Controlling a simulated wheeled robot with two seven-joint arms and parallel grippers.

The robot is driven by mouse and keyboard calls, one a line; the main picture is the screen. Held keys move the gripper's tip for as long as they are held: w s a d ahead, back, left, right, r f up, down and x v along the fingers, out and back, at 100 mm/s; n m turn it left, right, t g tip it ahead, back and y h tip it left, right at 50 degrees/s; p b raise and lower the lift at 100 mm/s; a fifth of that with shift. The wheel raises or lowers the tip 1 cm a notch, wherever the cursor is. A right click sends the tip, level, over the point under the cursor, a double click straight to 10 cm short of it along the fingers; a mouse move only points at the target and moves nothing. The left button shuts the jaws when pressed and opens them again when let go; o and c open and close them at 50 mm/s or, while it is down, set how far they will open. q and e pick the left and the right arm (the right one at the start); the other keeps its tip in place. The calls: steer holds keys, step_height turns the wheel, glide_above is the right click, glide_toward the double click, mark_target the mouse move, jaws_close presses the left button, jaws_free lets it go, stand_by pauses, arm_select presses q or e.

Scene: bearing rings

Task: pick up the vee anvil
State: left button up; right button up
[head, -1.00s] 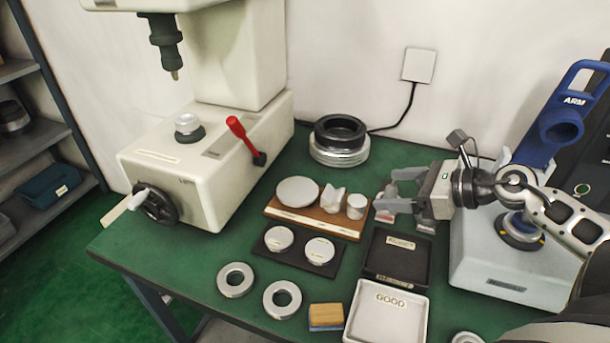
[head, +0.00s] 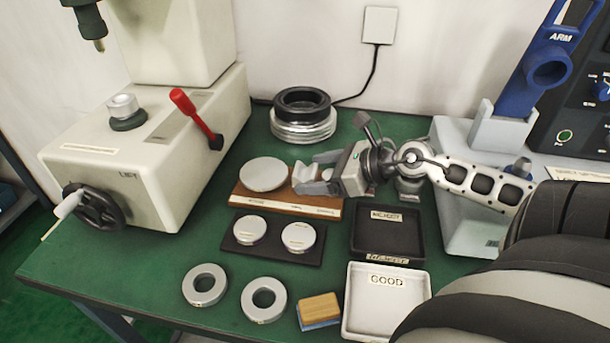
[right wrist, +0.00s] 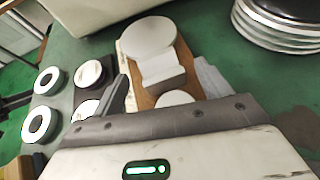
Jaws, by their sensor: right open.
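The vee anvil (head: 301,172) is a pale block with a notch in its top. It stands on a wooden holder (head: 262,199) between a wide round disc anvil (head: 263,174) and a small cylinder. My right gripper (head: 311,174) is open at the right end of the holder, its fingers reaching left toward the vee anvil and partly hiding it and the cylinder. In the right wrist view the vee anvil (right wrist: 162,78) lies ahead between the two spread fingers, with the small cylinder (right wrist: 174,98) nearer the palm. My left gripper is out of view.
A hardness tester (head: 150,150) with a red lever stands left. Stacked rings (head: 303,125) are behind the holder. In front are a dark plate with two discs (head: 250,230), loose rings (head: 205,285), a black tray (head: 387,257) and a white GOOD tray (head: 350,325).

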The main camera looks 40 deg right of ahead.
steer(key=shift+w+a+f, duration=0.3)
steer(key=shift+w, duration=0.3)
steer(key=shift+c, duration=0.4)
steer(key=c, duration=1.4)
steer(key=shift+r, duration=0.2)
